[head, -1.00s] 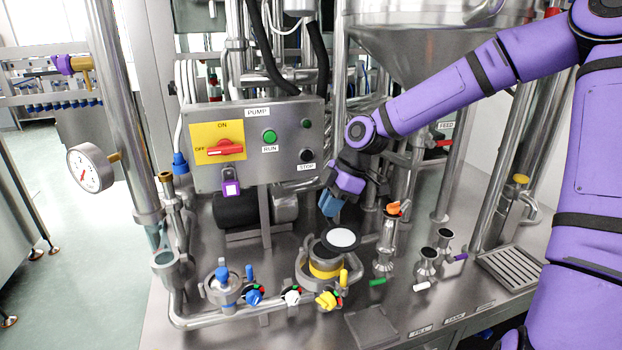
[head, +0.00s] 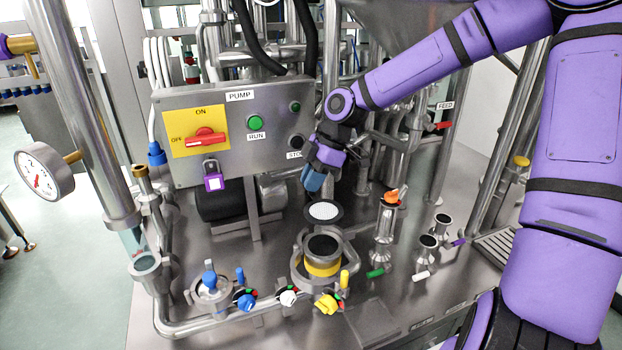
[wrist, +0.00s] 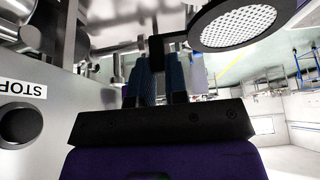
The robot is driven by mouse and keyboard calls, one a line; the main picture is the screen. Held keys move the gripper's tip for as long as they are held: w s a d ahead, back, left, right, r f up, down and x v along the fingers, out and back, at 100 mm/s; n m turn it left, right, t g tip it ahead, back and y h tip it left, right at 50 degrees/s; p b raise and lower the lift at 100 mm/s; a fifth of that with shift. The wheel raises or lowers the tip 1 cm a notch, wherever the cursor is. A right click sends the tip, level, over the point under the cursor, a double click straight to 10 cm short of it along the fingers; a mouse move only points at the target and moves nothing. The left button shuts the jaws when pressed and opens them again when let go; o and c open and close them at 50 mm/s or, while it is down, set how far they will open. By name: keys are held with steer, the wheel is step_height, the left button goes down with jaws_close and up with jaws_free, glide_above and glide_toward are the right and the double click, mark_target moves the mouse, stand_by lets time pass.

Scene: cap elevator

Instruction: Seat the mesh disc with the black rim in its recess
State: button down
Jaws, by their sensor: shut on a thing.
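The mesh disc (head: 323,211) has a white mesh centre and a black rim. My gripper (head: 312,185) points down with its blue fingers shut on the disc's edge or a small tab there; the exact contact is hard to see. In the wrist view the disc (wrist: 238,22) extends to the right beyond the fingertips (wrist: 160,62). The disc hangs in the air, apart from the steel housing with the yellow band (head: 322,268). That housing has a round dark open top (head: 322,246), which appears to be the recess, just below the disc in the head view.
The pump control box (head: 235,132) stands close behind and left of my gripper. A steel fitting with an orange top (head: 391,198) stands right of the housing. Coloured valve handles (head: 326,304) line the front. Two small open cups (head: 428,241) stand further right.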

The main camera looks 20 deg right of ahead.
mark_target(312, 203)
steer(key=shift+f, duration=3.35)
steer(key=shift+f, duration=1.45)
steer(key=c, duration=1.1)
jaws_free()
steer(key=shift+o, duration=0.2)
steer(key=shift+d+r, duration=0.1)
steer(key=v, duration=0.6)
steer(key=shift+d+r, duration=0.2)
steer(key=shift+r, duration=0.2)
